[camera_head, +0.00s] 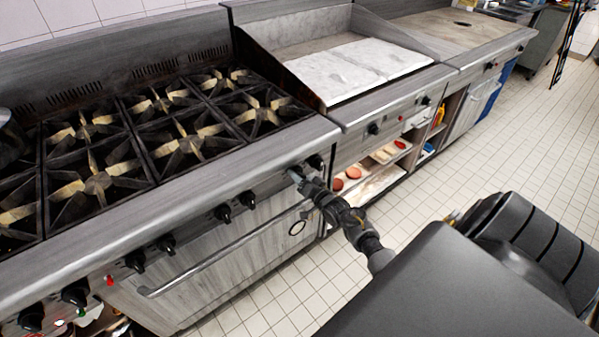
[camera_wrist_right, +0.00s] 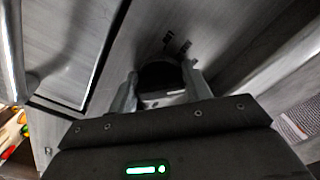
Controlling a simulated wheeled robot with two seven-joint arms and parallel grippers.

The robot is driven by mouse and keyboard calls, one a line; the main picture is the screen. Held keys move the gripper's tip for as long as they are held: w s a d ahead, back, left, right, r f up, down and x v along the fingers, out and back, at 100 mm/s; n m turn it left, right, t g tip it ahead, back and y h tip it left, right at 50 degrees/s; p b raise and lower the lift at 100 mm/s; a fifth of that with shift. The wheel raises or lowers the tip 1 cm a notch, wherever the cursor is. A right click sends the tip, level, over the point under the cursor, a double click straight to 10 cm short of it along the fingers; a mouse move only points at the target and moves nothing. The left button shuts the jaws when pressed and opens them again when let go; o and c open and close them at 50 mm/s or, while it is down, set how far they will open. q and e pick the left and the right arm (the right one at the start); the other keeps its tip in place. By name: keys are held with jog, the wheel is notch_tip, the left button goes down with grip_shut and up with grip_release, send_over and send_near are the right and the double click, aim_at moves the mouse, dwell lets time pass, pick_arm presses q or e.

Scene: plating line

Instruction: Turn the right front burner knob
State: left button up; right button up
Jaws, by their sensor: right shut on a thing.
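The stove (camera_head: 225,155) has a row of black knobs along its front panel. My right gripper (camera_head: 297,174) reaches the panel near its right end, at one of the last knobs. In the right wrist view, the fingers of my right gripper (camera_wrist_right: 161,88) are on both sides of a dark round knob (camera_wrist_right: 159,73) and shut on it. In the head view this knob is mostly hidden by the gripper. Another black knob (camera_head: 316,162) sits just to the right of the gripper. My left gripper is not in view.
More knobs (camera_head: 247,199) lie to the left along the panel. The oven door handle (camera_head: 150,291) sticks out below them. A griddle (camera_head: 355,65) stands right of the stove, with open shelves (camera_head: 385,155) beneath. The tiled floor (camera_head: 480,150) in front is clear.

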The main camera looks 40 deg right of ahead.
jog(key=m+p, duration=0.2)
jog(key=m, duration=0.3)
jog(key=shift+r+m, duration=0.15)
jog(key=shift+m, duration=0.15)
jog(key=shift+m+p, duration=0.65)
jog(key=shift+m, duration=1.25)
jog(key=shift+a, duration=0.1)
jog(key=o, duration=0.9)
jog(key=s, duration=1)
jog(key=shift+s+a, duration=0.1)
jog(key=shift+s, duration=0.3)
